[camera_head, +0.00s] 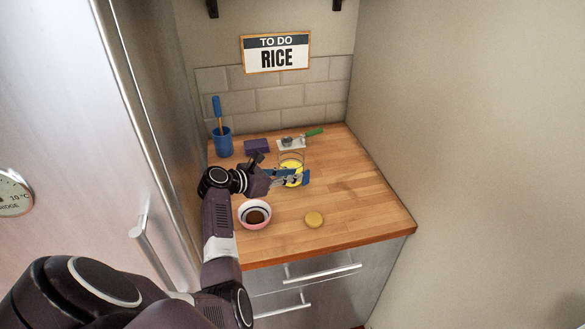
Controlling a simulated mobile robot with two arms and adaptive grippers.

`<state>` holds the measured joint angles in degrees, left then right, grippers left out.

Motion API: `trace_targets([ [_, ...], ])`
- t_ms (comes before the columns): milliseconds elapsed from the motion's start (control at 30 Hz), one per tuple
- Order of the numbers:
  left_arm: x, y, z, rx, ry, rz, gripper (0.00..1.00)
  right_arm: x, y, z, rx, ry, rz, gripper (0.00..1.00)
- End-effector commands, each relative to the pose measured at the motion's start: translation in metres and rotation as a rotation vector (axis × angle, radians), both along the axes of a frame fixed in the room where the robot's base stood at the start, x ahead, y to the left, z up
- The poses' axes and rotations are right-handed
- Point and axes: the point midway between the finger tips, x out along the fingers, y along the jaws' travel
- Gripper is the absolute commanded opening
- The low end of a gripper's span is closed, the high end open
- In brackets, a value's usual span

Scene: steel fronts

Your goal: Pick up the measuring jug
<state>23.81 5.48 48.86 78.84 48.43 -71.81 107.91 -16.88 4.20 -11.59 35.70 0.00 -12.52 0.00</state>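The measuring jug (292,160) looks like a clear glass vessel with something yellow in it. It stands on the wooden counter (355,195), towards the back middle. My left gripper (303,178) reaches in from the left, and its blue-tipped fingers lie across the lower front of the jug. The fingers hide part of the jug. I cannot tell whether they touch it, or whether they are open or closed on it. My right gripper is not in view.
A pink-rimmed bowl (244,211) with dark contents sits below my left wrist. A blue pot (222,146), a purple block (256,146) and a green-handled tool (309,134) stand behind. The counter's right side is clear.

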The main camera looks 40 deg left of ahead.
Motion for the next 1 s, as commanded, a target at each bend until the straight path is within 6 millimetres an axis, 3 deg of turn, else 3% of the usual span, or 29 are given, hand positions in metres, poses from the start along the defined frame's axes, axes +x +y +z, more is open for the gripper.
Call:
trace_targets([
  [300,0.023,-0.009,-0.01,-0.003,0.001,-0.001,0.15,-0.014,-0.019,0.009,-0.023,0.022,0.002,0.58],
  [600,0.048,-0.018,-0.026,0.001,0.0,-0.001,0.15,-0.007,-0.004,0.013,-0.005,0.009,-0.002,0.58],
  [933,0.051,-0.018,-0.028,0.002,0.0,0.0,0.15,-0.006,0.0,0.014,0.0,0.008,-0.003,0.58],
  [1000,0.051,-0.018,-0.028,0.002,0.0,0.0,0.1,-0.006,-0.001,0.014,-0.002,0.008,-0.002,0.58],
])
